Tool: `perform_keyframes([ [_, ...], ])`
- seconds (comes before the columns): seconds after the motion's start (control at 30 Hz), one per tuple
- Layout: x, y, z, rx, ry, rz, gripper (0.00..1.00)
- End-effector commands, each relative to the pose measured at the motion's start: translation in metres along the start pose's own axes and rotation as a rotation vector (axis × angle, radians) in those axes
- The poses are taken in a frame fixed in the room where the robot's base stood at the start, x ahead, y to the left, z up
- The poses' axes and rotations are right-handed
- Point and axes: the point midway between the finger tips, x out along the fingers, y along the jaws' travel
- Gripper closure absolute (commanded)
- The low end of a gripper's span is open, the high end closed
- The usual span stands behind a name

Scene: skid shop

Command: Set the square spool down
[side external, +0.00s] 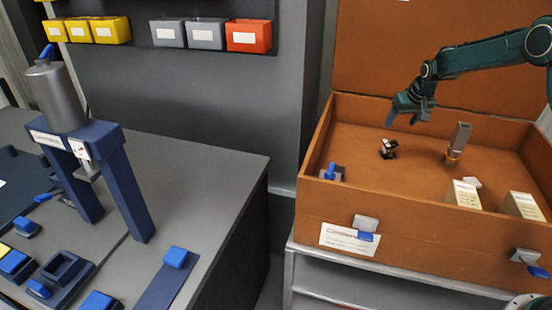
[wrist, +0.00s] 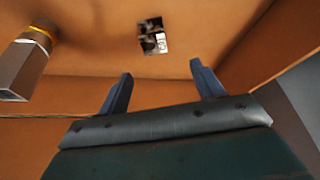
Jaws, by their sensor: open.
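A grey square-section piece with a brass-coloured band at its lower end (side external: 459,143) stands in the orange-brown crate (side external: 410,225); it looks like the square spool. In the wrist view the piece (wrist: 24,62) is at the left edge, outside my fingers. My gripper (side external: 403,119) is above the crate floor, open and empty, to the left of the grey piece and apart from it. In the wrist view my gripper (wrist: 161,70) shows two spread blue fingers with nothing between them. A small black-and-silver part (side external: 389,149) sits on the crate floor below my gripper; it also shows beyond the fingertips (wrist: 152,37).
Two cream boxes (side external: 464,194) (side external: 522,206) and a small white piece (side external: 472,182) are at the crate's front right. A blue-knobbed part (side external: 331,173) is at its front left corner. The raised lid (side external: 375,60) stands behind. A blue press (side external: 85,135) stands on the grey bench at left.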

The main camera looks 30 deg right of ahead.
Motion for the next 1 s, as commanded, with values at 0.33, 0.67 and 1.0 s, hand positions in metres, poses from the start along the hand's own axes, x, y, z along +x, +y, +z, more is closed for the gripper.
perform_keyframes([
  [0.33, -0.106, -0.039, 0.023, -0.062, 0.021, -0.027, 0.33],
  [0.67, -0.200, -0.067, 0.074, -0.124, 0.039, -0.055, 0.33],
  [1.0, -0.276, -0.082, 0.147, -0.187, 0.056, -0.085, 0.33],
])
